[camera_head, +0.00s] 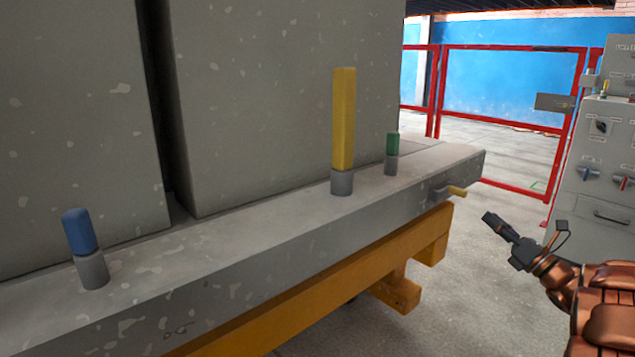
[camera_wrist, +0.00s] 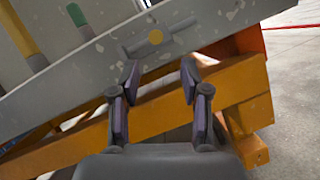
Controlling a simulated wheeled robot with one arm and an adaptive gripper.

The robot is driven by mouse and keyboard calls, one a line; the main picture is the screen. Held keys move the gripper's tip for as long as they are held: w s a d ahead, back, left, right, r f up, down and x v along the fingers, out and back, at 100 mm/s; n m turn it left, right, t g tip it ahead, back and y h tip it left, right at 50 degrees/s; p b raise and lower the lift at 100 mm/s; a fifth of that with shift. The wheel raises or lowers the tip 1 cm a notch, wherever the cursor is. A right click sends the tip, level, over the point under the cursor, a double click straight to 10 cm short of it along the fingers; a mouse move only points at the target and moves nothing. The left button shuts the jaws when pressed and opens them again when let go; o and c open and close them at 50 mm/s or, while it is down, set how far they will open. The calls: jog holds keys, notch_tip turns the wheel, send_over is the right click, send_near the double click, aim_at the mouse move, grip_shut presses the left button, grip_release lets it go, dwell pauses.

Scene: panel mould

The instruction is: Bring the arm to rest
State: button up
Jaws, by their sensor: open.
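My gripper (camera_head: 491,222) is at the right in the head view, in front of the mould's right end and apart from it. In the wrist view its two fingers (camera_wrist: 160,85) are spread with nothing between them. Beyond them is the grey mould edge (camera_wrist: 215,38) with a yellow-tipped lever (camera_wrist: 155,37). In the head view this lever (camera_head: 456,191) sticks out of the mould's side near its right end, to the left of and above my gripper.
The grey mould ledge (camera_head: 255,226) carries blue (camera_head: 79,231), yellow (camera_head: 343,120) and green (camera_head: 392,143) pegs in grey sockets. An orange frame (camera_head: 330,300) supports it. A control cabinet (camera_head: 600,160) and red fence (camera_head: 500,47) stand at right. Open floor (camera_head: 470,290) lies below my gripper.

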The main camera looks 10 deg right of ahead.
jog(key=w+r+m+g+h+p, duration=0.2)
jog(key=w+r+m+h+p, duration=0.1)
jog(key=r+m+h+p, duration=0.4)
jog(key=w+r+m+g+h+p, duration=0.25)
jog(key=r+m+h+p, duration=0.3)
jog(key=r+m, duration=0.3)
jog(key=s+a+r+m+g+h+p, duration=0.2)
jog(key=s+r+m+g+p, duration=0.15)
jog(key=r+m+p, duration=0.2)
jog(key=s+a+r+m+g+y+p, duration=0.3)
jog(key=s+a+m+g+p, duration=0.4)
jog(key=s+a+p, duration=0.4)
jog(key=s+a+r+m+g+y+p, duration=0.3)
jog(key=s+a+m+g+p, duration=0.4)
jog(key=s+a, duration=1.7)
jog(key=s+p, duration=0.4)
jog(key=s, duration=0.3)
jog(key=shift+s+y, duration=0.35)
jog(key=shift+r, duration=0.1)
